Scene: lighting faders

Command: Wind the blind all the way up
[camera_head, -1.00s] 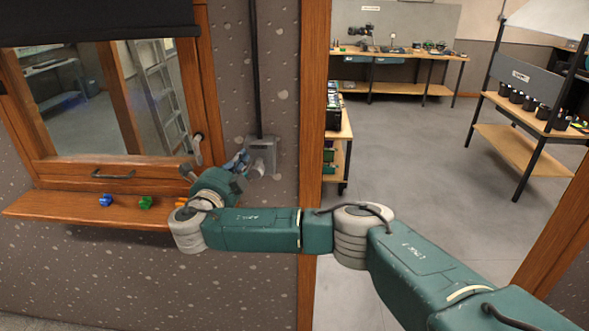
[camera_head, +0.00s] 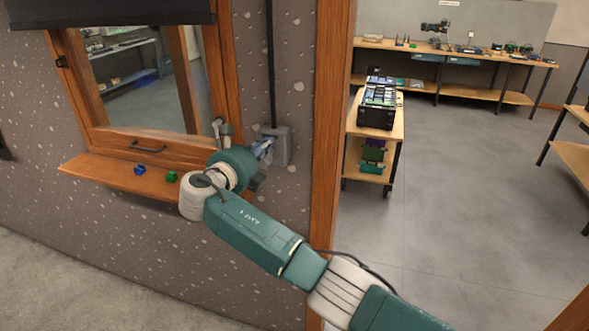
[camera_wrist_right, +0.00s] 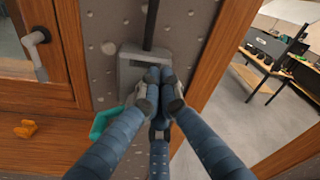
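The dark blind (camera_head: 110,12) hangs across the top of the window, with the glass below it uncovered. A grey winder box (camera_head: 279,146) is fixed to the wall right of the window, under a dark vertical tube; it also shows in the right wrist view (camera_wrist_right: 131,68). My right gripper (camera_head: 264,150) is at the front of this box. In the right wrist view its blue fingers (camera_wrist_right: 158,88) come close together over the lower box. The crank knob is hidden there, so a grip on it cannot be made out. My left gripper is out of view.
The wooden sill (camera_head: 105,170) holds a blue item (camera_head: 140,169) and a green item (camera_head: 171,176); an orange item (camera_wrist_right: 25,128) shows in the wrist view. A wooden post (camera_head: 331,120) stands right of the box. Beyond it are a trolley (camera_head: 375,140) and open floor.

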